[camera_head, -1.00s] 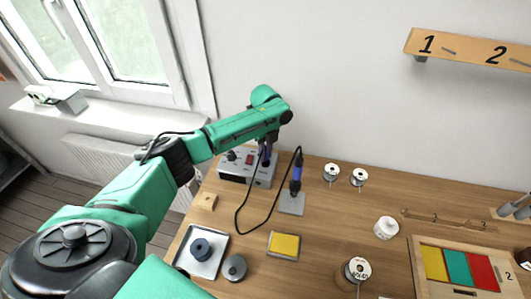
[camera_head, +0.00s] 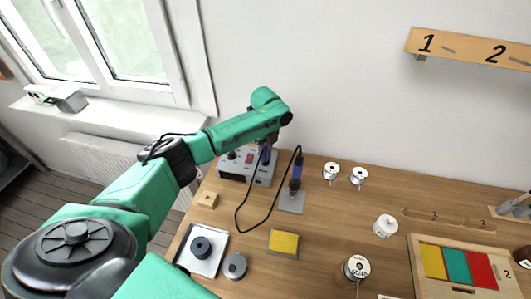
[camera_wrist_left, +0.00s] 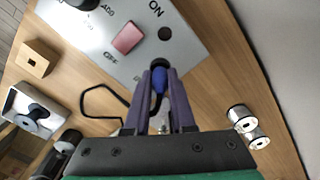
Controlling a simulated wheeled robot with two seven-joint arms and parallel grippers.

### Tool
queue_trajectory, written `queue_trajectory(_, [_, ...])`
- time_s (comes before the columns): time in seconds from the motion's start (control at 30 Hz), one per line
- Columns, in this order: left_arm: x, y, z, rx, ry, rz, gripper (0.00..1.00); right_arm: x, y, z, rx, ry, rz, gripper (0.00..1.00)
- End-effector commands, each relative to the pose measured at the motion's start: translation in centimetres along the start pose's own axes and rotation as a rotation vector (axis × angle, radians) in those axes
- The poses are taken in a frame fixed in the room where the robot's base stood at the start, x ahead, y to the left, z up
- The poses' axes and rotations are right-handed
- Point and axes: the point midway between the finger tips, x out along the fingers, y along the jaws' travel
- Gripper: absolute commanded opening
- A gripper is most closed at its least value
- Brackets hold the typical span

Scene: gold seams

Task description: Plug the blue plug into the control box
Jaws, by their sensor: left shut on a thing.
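The control box (camera_head: 232,168) is a grey box with a red switch at the back left of the table in the head view. In the left wrist view its silver panel (camera_wrist_left: 88,42) shows a pinkish-red switch, ON and OFF marks and a dark round hole. My left gripper (camera_head: 265,158) is over the box's right side. In the left wrist view its purple fingers (camera_wrist_left: 160,88) are shut on the blue plug (camera_wrist_left: 159,79). The plug's front end meets a dark round spot at the panel's edge; I cannot tell how deep it sits. My right gripper is not in view.
A black cable (camera_head: 238,213) loops from the box area to a blue-handled iron (camera_head: 296,174) on a grey stand (camera_head: 291,203). A wooden block (camera_head: 208,200), a tray (camera_head: 190,258), a yellow sponge (camera_head: 284,243) and several spools stand around.

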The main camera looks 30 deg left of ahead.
Motion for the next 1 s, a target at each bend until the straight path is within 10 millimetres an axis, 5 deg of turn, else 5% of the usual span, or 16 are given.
queue_trajectory(0.33, [0.09,0.06,0.00,0.000,0.000,0.002,0.00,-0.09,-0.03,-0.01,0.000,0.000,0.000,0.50])
queue_trajectory(0.37, [0.09,0.06,0.00,0.000,0.000,0.002,0.27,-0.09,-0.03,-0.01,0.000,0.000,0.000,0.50])
queue_trajectory(0.4, [0.09,0.06,0.00,0.000,0.000,0.002,0.42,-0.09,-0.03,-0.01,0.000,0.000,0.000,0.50])
queue_trajectory(0.47, [0.08,0.05,0.00,0.000,0.000,0.002,0.58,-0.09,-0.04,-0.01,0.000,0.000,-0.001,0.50])
queue_trajectory(0.67, [0.04,0.03,0.00,0.000,0.000,0.001,0.58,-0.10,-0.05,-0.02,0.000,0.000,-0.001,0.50])
queue_trajectory(0.77, [0.03,0.02,0.00,0.000,0.000,0.001,0.88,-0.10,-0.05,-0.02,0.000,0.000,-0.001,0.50])
queue_trajectory(1.0, [0.01,0.01,0.00,0.000,0.000,0.000,0.88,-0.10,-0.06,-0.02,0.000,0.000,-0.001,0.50])
